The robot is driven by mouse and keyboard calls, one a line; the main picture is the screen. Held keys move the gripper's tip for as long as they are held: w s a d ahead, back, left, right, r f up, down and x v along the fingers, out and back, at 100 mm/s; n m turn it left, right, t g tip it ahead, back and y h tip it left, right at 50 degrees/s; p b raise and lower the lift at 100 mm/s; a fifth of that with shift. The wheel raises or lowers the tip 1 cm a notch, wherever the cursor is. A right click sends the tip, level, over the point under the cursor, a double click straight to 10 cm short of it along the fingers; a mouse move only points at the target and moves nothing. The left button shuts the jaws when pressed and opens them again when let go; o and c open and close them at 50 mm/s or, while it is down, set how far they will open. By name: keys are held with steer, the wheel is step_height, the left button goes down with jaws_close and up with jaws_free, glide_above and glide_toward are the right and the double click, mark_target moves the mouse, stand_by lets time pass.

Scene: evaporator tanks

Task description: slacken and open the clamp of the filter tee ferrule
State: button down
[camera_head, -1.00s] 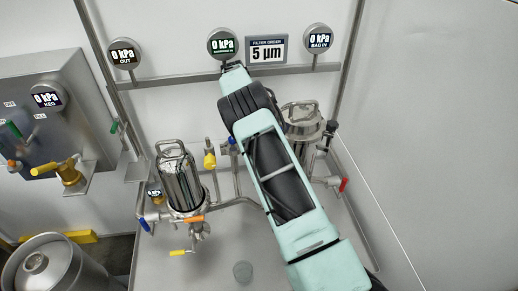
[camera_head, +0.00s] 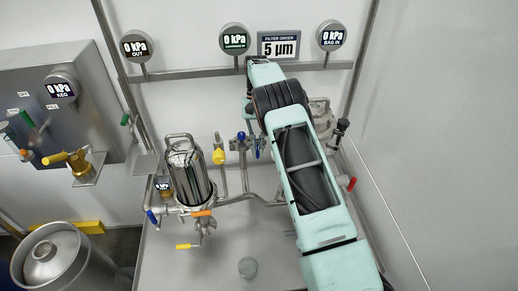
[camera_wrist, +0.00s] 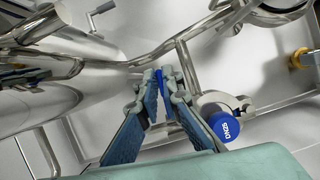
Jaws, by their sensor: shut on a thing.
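My gripper (camera_wrist: 160,92) shows in the wrist view, its two fingers converging almost to touching. A thin blue piece (camera_wrist: 165,78) shows between the fingertips, and they are shut on it. Whether it belongs to the clamp cannot be told. Just right of the fingers is a blue round cap (camera_wrist: 228,124) with white lettering, and a pale grey rounded fitting (camera_wrist: 215,101) sits behind it. I cannot tell which part is the filter tee ferrule clamp.
A shiny filter housing (camera_head: 190,172) stands left of my arm; another (camera_head: 321,112) is partly hidden behind it. Steel pipes (camera_wrist: 188,65) run close around the fingers. A large steel cylinder (camera_wrist: 45,88) is at their left. A keg (camera_head: 62,258) stands at lower left.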

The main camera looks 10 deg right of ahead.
stand_by(0.4)
steer(key=c, duration=2.1)
jaws_free()
